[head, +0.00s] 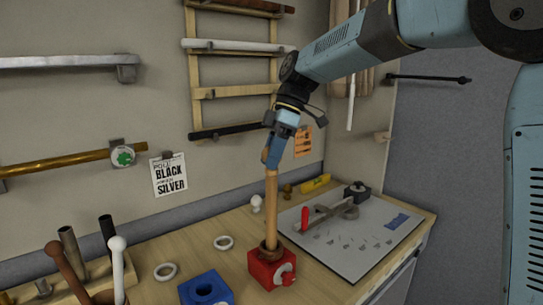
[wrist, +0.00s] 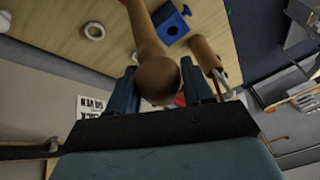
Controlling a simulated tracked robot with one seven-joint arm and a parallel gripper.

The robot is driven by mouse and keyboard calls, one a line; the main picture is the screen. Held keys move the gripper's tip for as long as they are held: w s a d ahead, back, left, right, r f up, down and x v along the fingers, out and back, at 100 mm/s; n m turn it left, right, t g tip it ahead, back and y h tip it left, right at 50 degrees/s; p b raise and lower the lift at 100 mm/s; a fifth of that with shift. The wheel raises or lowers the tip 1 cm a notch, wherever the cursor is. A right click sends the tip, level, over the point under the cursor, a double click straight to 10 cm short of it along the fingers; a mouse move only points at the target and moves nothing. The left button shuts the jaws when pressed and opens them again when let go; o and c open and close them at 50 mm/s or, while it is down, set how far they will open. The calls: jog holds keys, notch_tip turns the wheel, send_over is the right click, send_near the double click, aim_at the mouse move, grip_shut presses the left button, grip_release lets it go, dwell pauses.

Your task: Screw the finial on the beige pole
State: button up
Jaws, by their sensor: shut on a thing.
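The beige pole (head: 272,205) stands nearly upright in a red clamp block (head: 262,262), with a darker brown collar at its foot. My gripper (head: 270,158) is at the top of the pole, pointing down. In the wrist view, a round wooden ball, the finial (wrist: 158,78), sits between the fingers, and they are shut on it. A wooden shaft runs from the ball to the top edge of that view. Finial and pole look in line, but the joint is not clear and I cannot tell how far it is threaded.
A blue block (head: 205,289) and two white rings (head: 165,271) lie left of the clamp. A rack with several tubes and ball-topped pieces (head: 117,268) is at the front left. A grey board (head: 345,240) with tools lies right. Wall poles (head: 235,45) hang behind.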

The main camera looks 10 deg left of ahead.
jog(key=m+t+y, duration=0.1)
jog(key=m, duration=0.2)
jog(key=shift+m, duration=0.4)
jog(key=shift+c, duration=0.2)
jog(key=m+t, duration=0.2)
jog(key=m, duration=0.2)
jog(key=shift+y, duration=0.3)
jog(key=m+t, duration=0.2)
jog(key=m, duration=0.2)
jog(key=shift+m, duration=0.4)
jog(key=m+t+h, duration=0.1)
jog(key=m, duration=0.2)
jog(key=shift+m, duration=0.4)
jog(key=m+t+h, duration=0.1)
jog(key=m, duration=0.2)
jog(key=m+t, duration=0.1)
jog(key=m, duration=0.1)
jog(key=shift+m+h, duration=0.4)
jog(key=m+h, duration=0.1)
jog(key=m, duration=0.2)
jog(key=m+h, duration=0.1)
jog(key=m, duration=0.2)
jog(key=shift+r+t+h, duration=0.1)
jog(key=shift+t+h, duration=0.2)
jog(key=shift+h, duration=0.1)
jog(key=o, duration=1.1)
jog(key=shift+c, duration=0.2)
